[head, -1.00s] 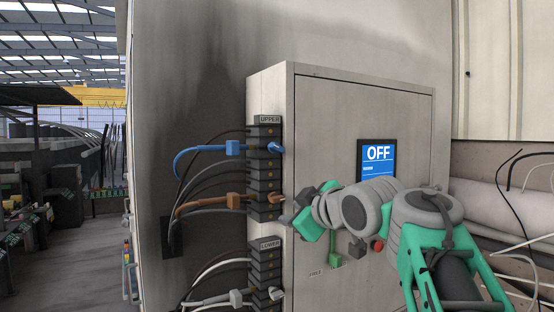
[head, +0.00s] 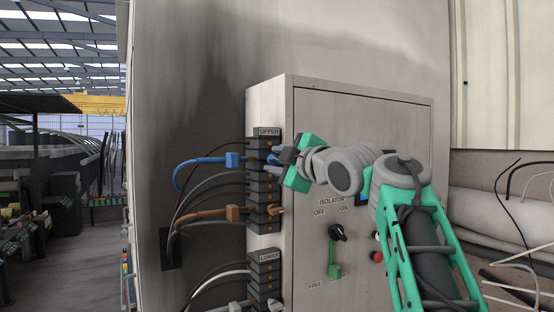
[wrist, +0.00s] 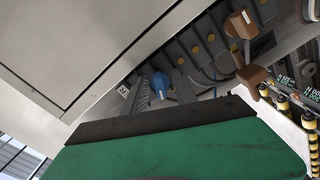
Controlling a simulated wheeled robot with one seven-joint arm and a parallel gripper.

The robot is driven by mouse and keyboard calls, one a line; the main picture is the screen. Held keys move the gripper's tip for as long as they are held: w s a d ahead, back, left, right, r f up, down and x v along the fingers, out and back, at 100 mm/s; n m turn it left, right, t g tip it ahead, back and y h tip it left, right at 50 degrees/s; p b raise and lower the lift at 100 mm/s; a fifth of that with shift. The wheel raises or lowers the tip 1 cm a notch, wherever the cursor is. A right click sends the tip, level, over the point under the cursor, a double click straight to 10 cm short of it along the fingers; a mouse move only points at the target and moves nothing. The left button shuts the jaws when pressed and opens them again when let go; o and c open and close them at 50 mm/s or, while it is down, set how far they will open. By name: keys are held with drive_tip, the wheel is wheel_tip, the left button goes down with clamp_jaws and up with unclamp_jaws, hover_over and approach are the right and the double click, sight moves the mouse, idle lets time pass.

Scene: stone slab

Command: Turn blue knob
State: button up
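The blue knob (head: 273,159) sits on the upper terminal block (head: 264,188) at the cabinet's left side, level with the blue cable plug (head: 232,160). In the head view my gripper (head: 275,163) is at the knob and partly hides it. In the wrist view the blue knob (wrist: 159,84) shows between the two grey fingers (wrist: 162,92) of my gripper, just beyond the dark edge of its green body. The fingers stand apart, one on each side of the knob. I cannot tell whether they touch it.
An orange-brown plug (head: 233,212) and its knob are lower on the same block. A lower terminal block (head: 264,268) is below. The cabinet front (head: 350,108) carries a black isolator switch (head: 337,232), a green handle (head: 335,262) and a red button (head: 377,257). My arm hides most of the screen.

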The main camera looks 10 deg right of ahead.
drive_tip(key=shift+c, duration=0.4)
clamp_jaws()
